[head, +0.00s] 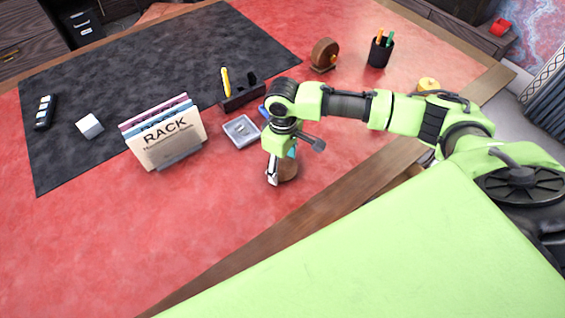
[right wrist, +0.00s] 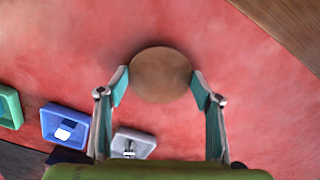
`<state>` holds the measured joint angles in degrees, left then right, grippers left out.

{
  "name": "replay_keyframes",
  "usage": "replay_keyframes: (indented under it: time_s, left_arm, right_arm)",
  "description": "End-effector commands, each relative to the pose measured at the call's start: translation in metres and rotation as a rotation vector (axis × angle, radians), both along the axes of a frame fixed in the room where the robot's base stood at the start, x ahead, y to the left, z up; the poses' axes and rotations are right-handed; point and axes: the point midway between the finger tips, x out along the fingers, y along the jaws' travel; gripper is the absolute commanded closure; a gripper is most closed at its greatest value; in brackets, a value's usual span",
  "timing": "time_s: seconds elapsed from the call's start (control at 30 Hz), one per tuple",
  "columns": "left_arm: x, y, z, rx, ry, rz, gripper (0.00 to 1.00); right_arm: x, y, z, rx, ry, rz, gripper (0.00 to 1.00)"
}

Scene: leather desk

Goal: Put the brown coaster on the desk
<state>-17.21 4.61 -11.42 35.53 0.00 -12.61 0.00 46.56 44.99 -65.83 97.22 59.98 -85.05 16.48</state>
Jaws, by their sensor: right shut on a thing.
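The brown coaster (head: 288,170) is a round wooden disc, partly hidden behind my right gripper (head: 279,172) in the head view. In the right wrist view the coaster (right wrist: 161,75) lies between the two fingertips of my right gripper (right wrist: 160,86), which is shut on it. The coaster is over the red leather desk (head: 225,205), close to its wooden front edge. I cannot tell whether it touches the desk top. My left gripper is not in view.
A file rack (head: 165,138) stands left of the gripper. A round wooden holder (head: 324,54) and a pencil cup (head: 380,50) stand farther back. Red desk to the front left is bare.

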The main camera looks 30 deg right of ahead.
Motion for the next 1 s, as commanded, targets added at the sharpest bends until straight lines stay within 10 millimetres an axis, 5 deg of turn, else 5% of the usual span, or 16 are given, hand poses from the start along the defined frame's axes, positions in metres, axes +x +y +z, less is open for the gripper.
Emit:
replay_keyframes:
  time_s: [0.03, 0.07, 0.1, 0.57, 1.0]
  left_arm:
    - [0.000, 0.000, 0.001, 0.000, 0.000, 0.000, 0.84]
    - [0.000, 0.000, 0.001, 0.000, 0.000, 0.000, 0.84]
    - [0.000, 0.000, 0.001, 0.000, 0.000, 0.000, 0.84]
    - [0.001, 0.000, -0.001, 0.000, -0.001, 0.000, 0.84]
    - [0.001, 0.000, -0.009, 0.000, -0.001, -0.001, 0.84]
  right_arm:
    - [0.000, 0.000, -0.002, 0.000, 0.001, 0.000, 0.62]
    - [0.000, 0.000, -0.002, 0.000, 0.000, 0.000, 0.36]
    - [0.000, 0.000, -0.002, 0.000, 0.000, 0.000, 0.25]
    - [0.001, 0.000, 0.007, 0.002, -0.003, 0.000, 0.24]
    - [0.001, 0.000, 0.093, 0.001, -0.004, 0.001, 0.24]
